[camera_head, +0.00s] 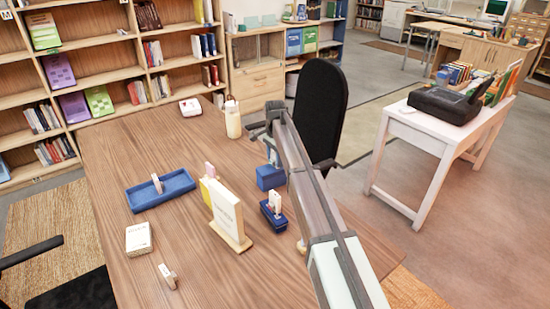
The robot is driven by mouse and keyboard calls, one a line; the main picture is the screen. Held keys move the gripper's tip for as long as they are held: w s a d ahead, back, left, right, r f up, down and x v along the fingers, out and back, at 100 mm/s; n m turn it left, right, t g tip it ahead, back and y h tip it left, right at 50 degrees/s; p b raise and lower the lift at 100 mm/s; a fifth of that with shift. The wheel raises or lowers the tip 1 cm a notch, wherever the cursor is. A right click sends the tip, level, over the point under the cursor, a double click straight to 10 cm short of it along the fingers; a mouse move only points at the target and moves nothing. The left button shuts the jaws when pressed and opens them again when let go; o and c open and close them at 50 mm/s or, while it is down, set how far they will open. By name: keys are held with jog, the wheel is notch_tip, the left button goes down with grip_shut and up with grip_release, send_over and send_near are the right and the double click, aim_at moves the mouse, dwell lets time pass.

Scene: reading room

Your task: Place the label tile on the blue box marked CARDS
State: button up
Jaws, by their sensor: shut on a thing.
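A blue box (270,178) stands on the wooden table, just left of my arm. Its marking is not readable from here. My gripper (272,153) is at the far end of my arm, low over or just behind this box, and is partly hidden by my arm. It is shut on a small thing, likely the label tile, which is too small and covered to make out. I cannot tell whether the held thing touches the box.
A blue tray (145,200), a standing sign (227,211), a small blue holder (273,218), a white box (138,238) and a bottle (233,120) stand on the table (200,275). A black chair (320,110) is behind my arm. The front middle of the table is clear.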

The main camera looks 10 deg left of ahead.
jog(key=o, duration=1.1)
jog(key=shift+f, duration=0.1)
jog(key=shift+c, duration=0.2)
notch_tip(320, 180, up, 12)
jog(key=shift+r, duration=0.15)
